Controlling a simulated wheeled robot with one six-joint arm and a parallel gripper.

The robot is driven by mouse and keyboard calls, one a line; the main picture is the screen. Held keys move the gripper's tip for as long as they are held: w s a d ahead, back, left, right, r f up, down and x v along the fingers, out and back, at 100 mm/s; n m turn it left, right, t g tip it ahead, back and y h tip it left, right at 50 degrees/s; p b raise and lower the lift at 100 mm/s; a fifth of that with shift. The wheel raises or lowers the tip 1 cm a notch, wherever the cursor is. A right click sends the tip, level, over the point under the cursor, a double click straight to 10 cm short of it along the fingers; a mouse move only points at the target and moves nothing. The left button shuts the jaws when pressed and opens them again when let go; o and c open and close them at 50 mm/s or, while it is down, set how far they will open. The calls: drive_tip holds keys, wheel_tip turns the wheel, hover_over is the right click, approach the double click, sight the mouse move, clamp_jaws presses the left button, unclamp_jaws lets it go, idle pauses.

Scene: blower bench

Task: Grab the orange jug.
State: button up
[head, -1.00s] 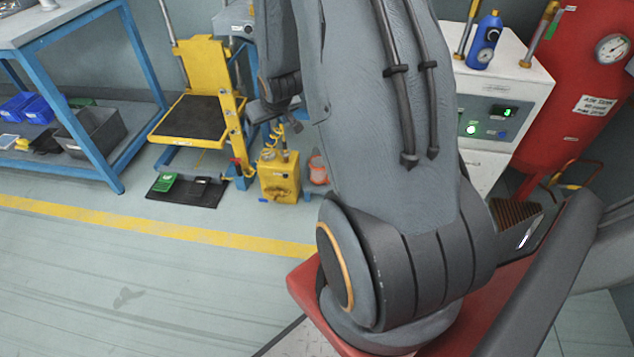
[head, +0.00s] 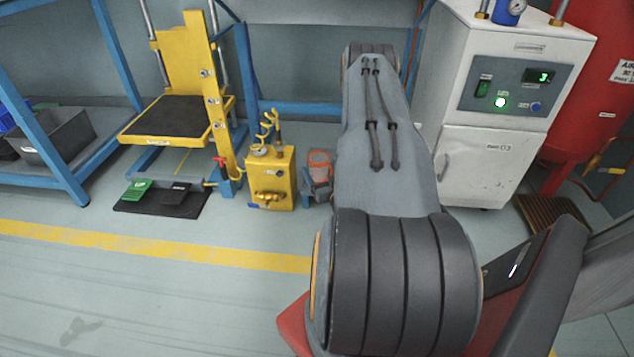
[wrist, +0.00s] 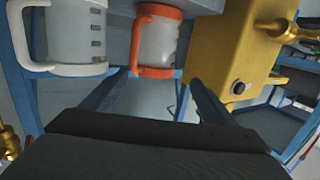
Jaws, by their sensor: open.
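The orange jug (wrist: 160,42) shows in the wrist view as a pale, see-through body with orange bands and an orange handle. In the head view, an orange part (head: 320,158) shows beside the yellow can, just left of my arm. My gripper (wrist: 157,78) is open, its two dark fingers pointing toward the jug. The jug's orange edge appears between the fingertips in the picture. I see no contact and cannot tell the exact gap.
A pale jug with a white handle (wrist: 75,35) is left of the orange jug in the wrist view. The yellow can (head: 272,180) stands close on its other side. A white cabinet (head: 490,165) stands right of my arm. Open floor (head: 150,290) lies at front left.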

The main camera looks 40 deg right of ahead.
sight(322, 169)
drive_tip(key=f, duration=0.1)
drive_tip(key=s+f+b, duration=0.1)
drive_tip(key=shift+s+d+f+t+h, duration=0.25)
drive_tip(key=shift+d+f+t+h, duration=0.05)
drive_tip(key=shift+d+f, duration=0.1)
drive_tip(key=shift+b+x, duration=2.65)
drive_tip(key=shift+x, duration=1.15)
drive_tip(key=shift+f, duration=0.15)
drive_tip(key=c, duration=1.2)
drive_tip(key=shift+o, duration=0.2)
